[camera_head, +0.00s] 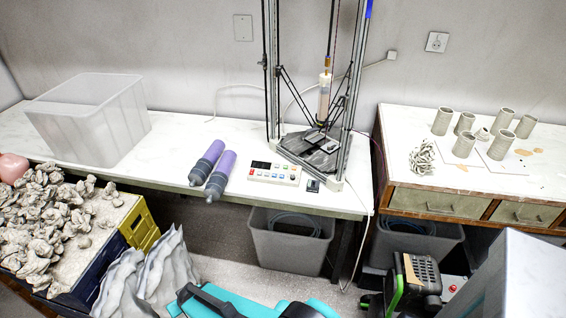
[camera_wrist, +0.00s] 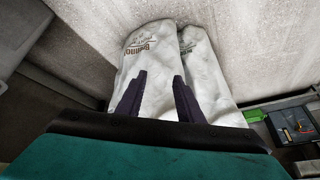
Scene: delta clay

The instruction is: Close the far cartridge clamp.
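A delta clay printer (camera_head: 343,120) stands on the white bench by the wall. An upright clay cartridge (camera_head: 323,98) hangs inside its frame. The far cartridge clamp is too small to make out, so I cannot tell how it stands. Two purple-and-grey cartridges (camera_head: 213,168) lie side by side on the bench left of the printer. My gripper (camera_wrist: 159,76) shows in the wrist view with its dark fingers apart and nothing between them. It points at white printed bags (camera_wrist: 165,60), well away from the printer. Teal parts of my arm show at the bottom of the head view.
A control box (camera_head: 274,173) sits in front of the printer. A translucent bin (camera_head: 92,120) stands on the bench's left. Clay cylinders (camera_head: 463,145) stand on the right cabinet. Clay lumps (camera_head: 45,215) fill a crate at lower left. Grey bins (camera_head: 290,245) sit under the bench.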

